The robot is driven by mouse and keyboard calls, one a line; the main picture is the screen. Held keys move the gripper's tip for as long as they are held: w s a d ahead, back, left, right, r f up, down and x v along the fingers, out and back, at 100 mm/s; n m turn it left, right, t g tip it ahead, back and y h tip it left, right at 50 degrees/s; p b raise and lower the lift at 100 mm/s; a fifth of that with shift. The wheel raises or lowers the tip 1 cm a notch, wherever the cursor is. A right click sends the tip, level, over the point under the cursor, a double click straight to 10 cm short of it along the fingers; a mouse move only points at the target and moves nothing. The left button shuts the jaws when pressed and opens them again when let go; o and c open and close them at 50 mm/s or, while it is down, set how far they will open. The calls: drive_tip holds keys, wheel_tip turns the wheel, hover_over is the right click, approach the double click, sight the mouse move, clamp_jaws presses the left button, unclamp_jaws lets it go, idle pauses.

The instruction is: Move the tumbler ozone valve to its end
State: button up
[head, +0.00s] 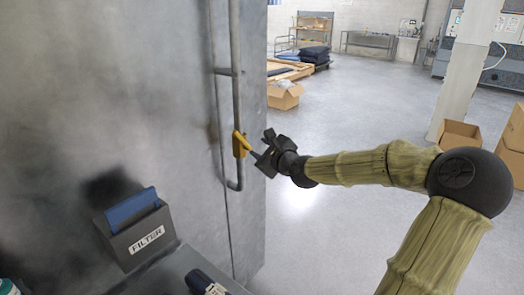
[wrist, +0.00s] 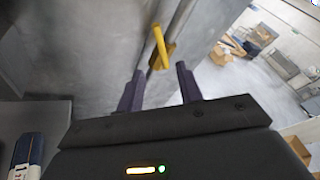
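The valve is a yellow lever (head: 240,145) on a vertical grey pipe (head: 234,100) along the edge of a large metal cabinet. In the wrist view the yellow lever (wrist: 160,47) stands just beyond the fingertips, roughly centred between them and tilted. My gripper (head: 262,151) is right of the lever in the head view, with its tips close to it. In the wrist view my gripper (wrist: 160,75) has its two dark fingers spread apart with nothing between them. I cannot tell whether a finger touches the lever.
A grey box labelled FILTER (head: 140,235) holds a blue panel at lower left. A dark blue device (head: 205,283) lies on the ledge at the bottom. Open floor (head: 330,220) lies right of the cabinet, with a cardboard box (head: 284,96) farther back and a pillar (head: 462,80).

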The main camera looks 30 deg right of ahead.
drive_tip(key=shift+c, duration=0.5)
drive_tip(key=shift+a+f, duration=0.1)
drive_tip(key=c, duration=0.3)
drive_tip(key=a+f+n+g, duration=0.1)
drive_tip(key=a+f+n, duration=0.1)
drive_tip(key=a+f+n+g+y, duration=0.1)
drive_tip(key=a+f, duration=0.2)
drive_tip(key=a+f+n+g, duration=0.1)
drive_tip(key=a+f+n, duration=0.1)
drive_tip(key=shift+s+a+f+n, duration=0.15)
drive_tip(key=shift+s+f+n, duration=0.15)
drive_tip(key=shift+f, duration=0.1)
clamp_jaws()
drive_tip(key=s+a+f+n+g, duration=0.7)
drive_tip(key=s+a+f+n, duration=0.25)
drive_tip(key=s+n, duration=0.35)
drive_tip(key=s+a+n+g+h, duration=0.1)
drive_tip(key=s+n+g, duration=0.2)
drive_tip(key=s+n, duration=0.6)
drive_tip(key=shift+s+a+f+n+h, duration=0.15)
drive_tip(key=shift+s+a+n+h, duration=0.2)
drive_tip(key=shift+s, duration=0.9)
drive_tip(key=shift+w+a, duration=0.1)
drive_tip(key=shift+a, duration=0.05)
